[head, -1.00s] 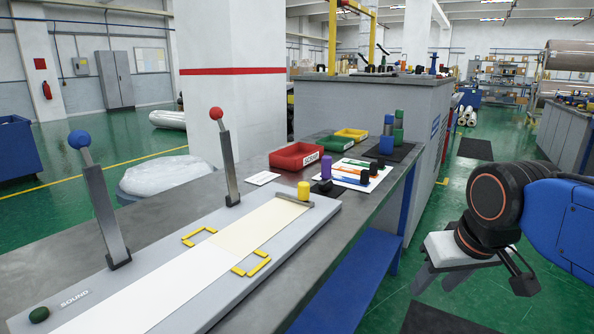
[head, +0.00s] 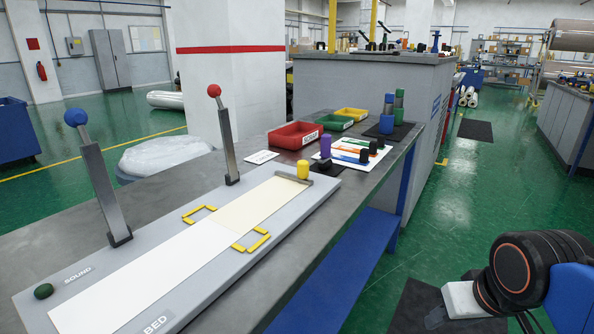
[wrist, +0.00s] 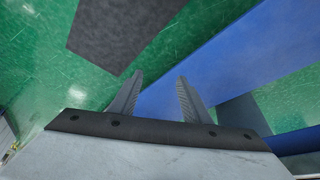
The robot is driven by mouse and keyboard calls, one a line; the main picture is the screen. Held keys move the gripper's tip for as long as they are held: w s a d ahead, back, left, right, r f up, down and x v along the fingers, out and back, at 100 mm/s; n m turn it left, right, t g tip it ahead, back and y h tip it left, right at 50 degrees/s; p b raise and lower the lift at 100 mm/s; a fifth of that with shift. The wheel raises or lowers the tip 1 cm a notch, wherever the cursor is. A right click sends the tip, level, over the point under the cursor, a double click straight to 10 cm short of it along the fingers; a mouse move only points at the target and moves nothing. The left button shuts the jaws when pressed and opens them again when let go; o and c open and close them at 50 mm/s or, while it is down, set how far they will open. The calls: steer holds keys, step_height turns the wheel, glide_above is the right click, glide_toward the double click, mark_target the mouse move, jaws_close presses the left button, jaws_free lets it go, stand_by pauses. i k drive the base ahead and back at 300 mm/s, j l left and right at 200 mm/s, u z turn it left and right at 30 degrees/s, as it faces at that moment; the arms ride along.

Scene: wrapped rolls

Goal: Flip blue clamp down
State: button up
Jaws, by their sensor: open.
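The blue clamp is a grey upright lever with a blue ball on top (head: 77,117), standing at the left of the grey bed board (head: 250,262) in the head view. It is raised and tilts slightly left. A similar clamp with a red ball (head: 214,91) stands raised farther back. My gripper shows in the wrist view (wrist: 157,88) with its two fingers apart and nothing between them. In the head view my arm is low at the bottom right, off the bench and far from the blue clamp; the fingertips are mostly cut off there.
A cream sheet (head: 150,285) lies on the board between yellow corner marks (head: 252,240). A blue shelf (head: 330,270) runs under the bench's right side.

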mark_target(91, 152)
steer(key=k, duration=0.25)
steer(key=k+j+z, duration=0.4)
steer(key=k+j, duration=0.45)
steer(key=j+z, duration=0.1)
steer(key=j, duration=0.35)
steer(key=k+j+z, duration=0.1)
steer(key=j, duration=0.3)
steer(key=j+z, duration=0.1)
steer(key=j, duration=0.3)
steer(key=k+j+z, duration=0.1)
steer(key=j, duration=0.35)
steer(key=k+j+z, duration=0.1)
steer(key=j, duration=0.3)
steer(key=k+j+z, duration=0.1)
steer(key=j, duration=1.1)
steer(key=k+j+z, duration=0.1)
steer(key=j, duration=0.65)
steer(key=i+l+z, duration=0.1)
steer(key=j+z, duration=0.15)
steer(key=z, duration=0.3)
steer(key=j+z, duration=0.1)
steer(key=z, duration=0.4)
steer(key=j+z, duration=0.15)
steer(key=z, duration=0.3)
steer(key=k+j+z, duration=0.4)
steer(key=k+j, duration=0.2)
steer(key=j, duration=0.3)
steer(key=k+j+z, duration=0.35)
steer(key=k+j, duration=0.35)
